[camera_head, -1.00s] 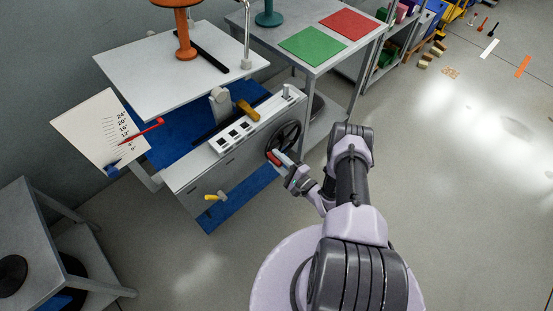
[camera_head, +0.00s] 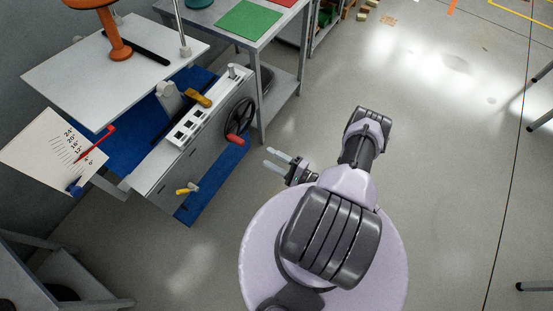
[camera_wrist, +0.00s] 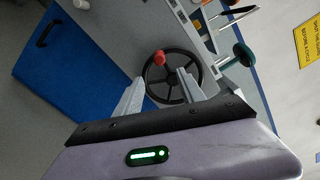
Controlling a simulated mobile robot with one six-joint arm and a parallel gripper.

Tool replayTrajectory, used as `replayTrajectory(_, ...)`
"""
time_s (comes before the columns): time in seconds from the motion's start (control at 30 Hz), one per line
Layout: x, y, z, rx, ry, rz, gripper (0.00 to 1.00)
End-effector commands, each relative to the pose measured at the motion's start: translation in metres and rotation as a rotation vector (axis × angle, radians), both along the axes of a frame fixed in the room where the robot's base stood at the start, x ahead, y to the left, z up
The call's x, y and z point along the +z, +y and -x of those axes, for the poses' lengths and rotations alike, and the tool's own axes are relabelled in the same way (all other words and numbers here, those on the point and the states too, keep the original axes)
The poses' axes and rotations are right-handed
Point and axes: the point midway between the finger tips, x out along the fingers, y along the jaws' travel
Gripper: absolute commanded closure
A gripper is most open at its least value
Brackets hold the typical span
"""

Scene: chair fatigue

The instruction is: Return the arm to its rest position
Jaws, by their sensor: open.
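My gripper (camera_head: 276,160) is open and empty, held over bare floor to the right of the test machine in the head view. Its two fingers point left toward the black handwheel (camera_head: 239,116), with a clear gap between them. The wheel's red knob (camera_head: 235,140) sits at its lower edge. In the wrist view my gripper (camera_wrist: 158,90) has its fingers spread, with the handwheel (camera_wrist: 184,88) and red knob (camera_wrist: 159,58) beyond them. My arm is bent above my round base.
The machine's grey housing (camera_head: 190,160) stands left of my gripper. A table with a green mat (camera_head: 248,19) is behind it. A tilted scale board (camera_head: 48,150) and a grey stand (camera_head: 60,270) are at the left. Floor on the right is largely clear.

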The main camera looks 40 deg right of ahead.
Motion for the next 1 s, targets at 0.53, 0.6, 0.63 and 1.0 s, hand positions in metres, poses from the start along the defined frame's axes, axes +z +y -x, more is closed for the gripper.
replayTrajectory(0.53, -0.001, -0.007, 0.021, 0.001, 0.000, 0.001, 0.54)
replayTrajectory(0.6, 0.000, -0.007, 0.021, 0.001, 0.001, 0.002, 0.54)
replayTrajectory(0.63, 0.000, -0.009, 0.019, 0.001, 0.004, 0.010, 0.54)
replayTrajectory(1.0, 0.174, -0.176, -0.157, -0.077, 0.408, 0.940, 0.54)
